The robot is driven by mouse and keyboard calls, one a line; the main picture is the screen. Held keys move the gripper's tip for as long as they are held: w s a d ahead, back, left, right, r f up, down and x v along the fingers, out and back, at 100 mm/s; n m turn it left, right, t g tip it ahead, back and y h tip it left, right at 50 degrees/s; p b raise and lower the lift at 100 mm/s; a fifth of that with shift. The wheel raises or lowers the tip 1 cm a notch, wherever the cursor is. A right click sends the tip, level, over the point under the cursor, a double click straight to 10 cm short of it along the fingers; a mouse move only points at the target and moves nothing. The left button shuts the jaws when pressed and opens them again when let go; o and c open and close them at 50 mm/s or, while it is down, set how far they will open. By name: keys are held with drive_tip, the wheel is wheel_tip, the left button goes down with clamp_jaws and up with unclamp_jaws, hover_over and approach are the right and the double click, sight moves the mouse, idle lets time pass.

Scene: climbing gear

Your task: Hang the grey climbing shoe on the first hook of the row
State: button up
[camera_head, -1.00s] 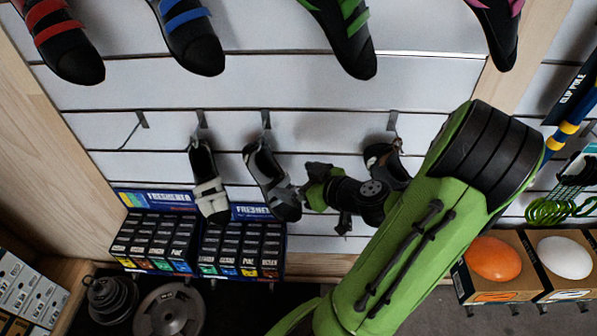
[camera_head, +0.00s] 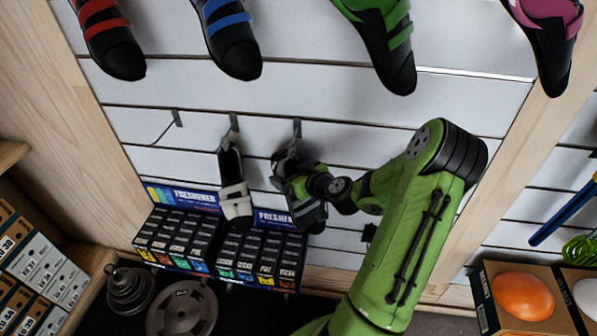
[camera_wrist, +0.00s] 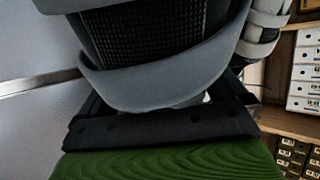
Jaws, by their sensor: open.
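The grey climbing shoe (camera_head: 308,213), grey and black, hangs from the third hook (camera_head: 297,127) in the head view. My gripper (camera_head: 292,181) is at its upper part and hides some of it. In the wrist view the grey shoe (camera_wrist: 150,80) fills the space between the jaws of my gripper (camera_wrist: 163,103). The jaws are open, one on each side of the shoe; contact is unclear. The first hook (camera_head: 177,118), at the left end of the row, is empty apart from a thin dark line beside it.
A white and black shoe (camera_head: 235,190) hangs on the second hook, between the first hook and the grey shoe. Freshener boxes (camera_head: 180,238) stand below. Several coloured shoes (camera_head: 235,45) hang above. Weight plates (camera_head: 182,308) lie at lower left.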

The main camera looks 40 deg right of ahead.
drive_tip(key=shift+a, duration=0.25)
drive_tip(key=shift+c, duration=0.2)
drive_tip(key=shift+s+a, duration=0.1)
drive_tip(key=shift+c, duration=1.1)
drive_tip(key=shift+s, duration=0.1)
drive_tip(key=c, duration=0.9)
drive_tip(key=shift+r, duration=0.7)
drive_tip(key=shift+c, duration=0.3)
drive_tip(key=shift+s+a, duration=0.1)
drive_tip(key=shift+a, duration=0.05)
drive_tip(key=shift+s+a+r+b, duration=0.1)
drive_tip(key=shift+s+a+b, duration=1)
drive_tip(key=shift+a, duration=0.3)
